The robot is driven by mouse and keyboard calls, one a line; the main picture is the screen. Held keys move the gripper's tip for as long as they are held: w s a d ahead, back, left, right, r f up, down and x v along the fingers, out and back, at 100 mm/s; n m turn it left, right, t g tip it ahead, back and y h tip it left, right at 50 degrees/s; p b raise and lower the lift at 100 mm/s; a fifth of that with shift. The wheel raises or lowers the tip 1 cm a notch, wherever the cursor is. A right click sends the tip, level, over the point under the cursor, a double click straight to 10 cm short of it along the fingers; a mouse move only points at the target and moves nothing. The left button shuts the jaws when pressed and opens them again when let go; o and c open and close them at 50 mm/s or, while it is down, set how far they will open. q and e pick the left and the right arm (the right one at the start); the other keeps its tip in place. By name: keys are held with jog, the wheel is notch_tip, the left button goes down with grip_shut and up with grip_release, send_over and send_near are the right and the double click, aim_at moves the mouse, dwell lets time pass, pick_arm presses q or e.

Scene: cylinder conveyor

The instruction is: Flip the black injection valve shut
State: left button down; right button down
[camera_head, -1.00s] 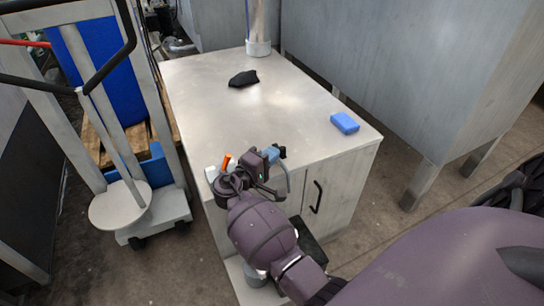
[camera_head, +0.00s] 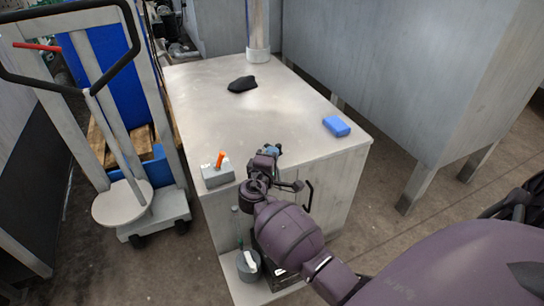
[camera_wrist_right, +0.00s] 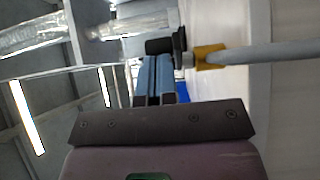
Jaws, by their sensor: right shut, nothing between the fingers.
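The black valve (camera_wrist_right: 178,42) shows in the right wrist view, next to a brass-yellow fitting (camera_wrist_right: 208,55) on a pale grey pipe (camera_wrist_right: 265,53). A short black knob or lever part (camera_wrist_right: 158,46) sticks out from it to the left. My right gripper (camera_wrist_right: 153,62) has its blue fingers together and empty, with the tips close to this black part; I cannot tell whether they touch. In the head view my right gripper (camera_head: 275,151) is at the front edge of the metal cabinet, and the valve is hidden there. My left gripper is not in view.
The cabinet top (camera_head: 285,105) is mostly clear, with a black cloth (camera_head: 242,84) and a blue block (camera_head: 337,126). A grey box with an orange switch (camera_head: 220,160) sits at its front left corner. A grey pot (camera_head: 249,266) is below. A pallet trolley (camera_head: 122,202) stands left.

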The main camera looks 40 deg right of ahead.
jog(key=shift+s+d+r+n+t+y, duration=0.1)
jog(key=shift+d+n+t+y, duration=0.15)
jog(key=shift+n+t+y, duration=0.25)
jog(key=shift+s+d+n+t+y, duration=0.1)
jog(key=shift+d+n+t+y, duration=0.15)
jog(key=shift+n+t+y, duration=0.25)
jog(key=shift+d+n+t+y, duration=0.45)
jog(key=shift+n+t+y, duration=0.45)
jog(key=shift+t+y, duration=0.1)
jog(key=n+t+y, duration=0.1)
jog(key=y, duration=0.1)
jog(key=d+n+t+y, duration=0.1)
jog(key=n+y, duration=0.1)
jog(key=d+n+t+y, duration=0.1)
jog(key=y, duration=0.1)
jog(key=shift+d+f+y, duration=0.15)
jog(key=shift+f+y, duration=0.15)
jog(key=shift+w+d+n+y, duration=0.1)
jog(key=shift+n+y, duration=0.2)
jog(key=shift+n, duration=0.1)
jog(key=shift+w+d+r+b, duration=0.15)
jog(key=shift+w+d+b, duration=0.3)
jog(key=shift+d, duration=0.45)
